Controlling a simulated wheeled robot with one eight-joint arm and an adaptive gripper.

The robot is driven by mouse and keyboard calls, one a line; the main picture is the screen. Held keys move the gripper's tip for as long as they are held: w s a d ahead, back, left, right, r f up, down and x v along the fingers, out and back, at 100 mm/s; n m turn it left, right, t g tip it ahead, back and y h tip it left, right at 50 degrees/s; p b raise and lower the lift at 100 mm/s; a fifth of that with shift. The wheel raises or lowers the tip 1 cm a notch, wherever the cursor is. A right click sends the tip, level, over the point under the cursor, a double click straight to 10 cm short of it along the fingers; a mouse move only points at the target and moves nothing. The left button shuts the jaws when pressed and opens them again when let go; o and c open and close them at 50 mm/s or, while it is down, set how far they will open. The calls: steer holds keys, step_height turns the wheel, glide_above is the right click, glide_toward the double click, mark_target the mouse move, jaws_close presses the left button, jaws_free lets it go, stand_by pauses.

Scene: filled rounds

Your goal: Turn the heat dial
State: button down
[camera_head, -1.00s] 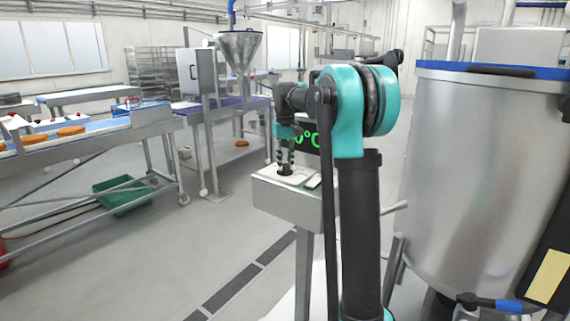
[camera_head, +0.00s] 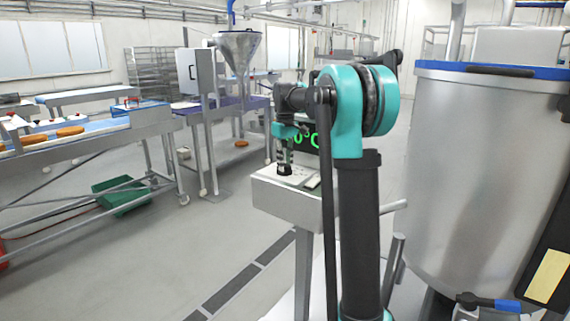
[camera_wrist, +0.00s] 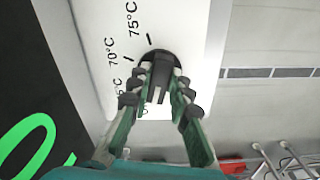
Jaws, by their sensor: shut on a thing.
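The heat dial (camera_wrist: 153,57) is a round black knob on a white panel (camera_wrist: 190,30) in the wrist view. Printed marks beside it read 70°C and 75°C; a lower mark is partly hidden. My gripper (camera_wrist: 159,86) is shut on the dial's grip, with a finger on each side. In the head view my gripper (camera_head: 285,160) points down onto the dial (camera_head: 284,171) on top of a grey control box (camera_head: 290,200). A dark display with green digits (camera_head: 312,140) stands behind, partly hidden by my arm; its full reading is hidden.
A large steel vat (camera_head: 480,170) with a blue rim stands to the right. A conveyor (camera_head: 150,125) with brown round items is at the left, with a green crate (camera_head: 122,193) beneath. A steel hopper (camera_head: 238,50) stands behind.

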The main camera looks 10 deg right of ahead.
mark_target(285, 164)
steer(key=c, duration=1.4)
jaws_free()
step_height(285, 164, up, 12)
